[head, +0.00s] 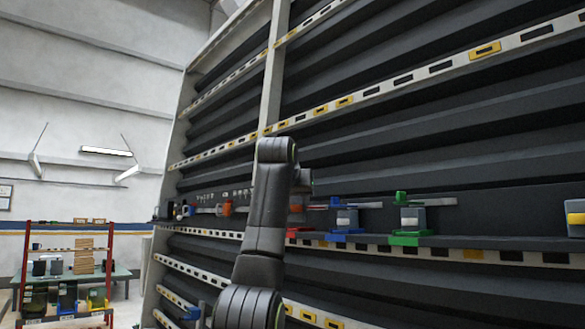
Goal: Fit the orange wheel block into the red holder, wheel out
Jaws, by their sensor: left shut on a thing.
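My left gripper (304,187) is mostly hidden behind my left arm, at the shelf in the middle of the view. It is shut on the orange wheel block (297,208), of which a small orange and grey part shows right of the arm. The red holder (301,233) sits on the shelf just below the block, its left part covered by the arm. I cannot tell whether the block touches the holder or which way its wheel faces. My right gripper is not in view.
To the right on the shelf stand a blue holder (346,238) and a green holder (410,239), each with a grey block. Another orange piece (227,207) and blue parts (186,210) are left of the arm. A red rack (24,268) stands far left.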

